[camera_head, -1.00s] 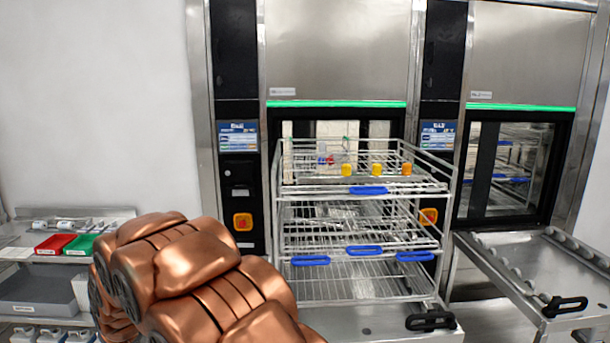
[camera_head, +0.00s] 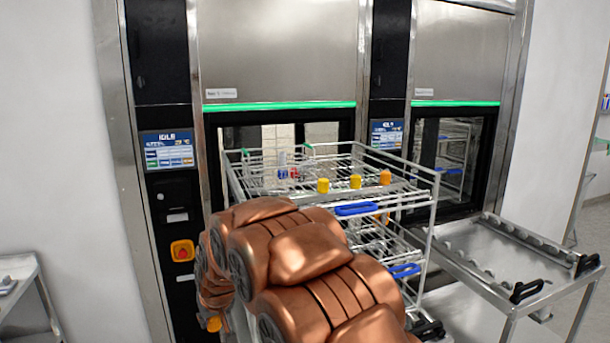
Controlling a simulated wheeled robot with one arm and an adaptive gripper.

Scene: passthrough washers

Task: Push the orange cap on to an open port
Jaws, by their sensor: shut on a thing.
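The wire rack (camera_head: 432,205) stands in front of the left washer. On its top level a row holds two yellow caps (camera_head: 323,185) (camera_head: 355,181) and an orange cap (camera_head: 385,177) at the right end. Blue and red pieces (camera_head: 288,171) show left of and behind the row. My copper arm covers the rack's lower left. My gripper (camera_head: 214,311) is at the lower left of my arm, mostly hidden, with a small orange cap (camera_head: 213,323) at its tip. It is left of and below the top level, apart from the row. Open ports are too small to make out.
A metal trolley (camera_head: 535,265) with black handles stands at the right. A shelf edge (camera_head: 18,270) is at the far left.

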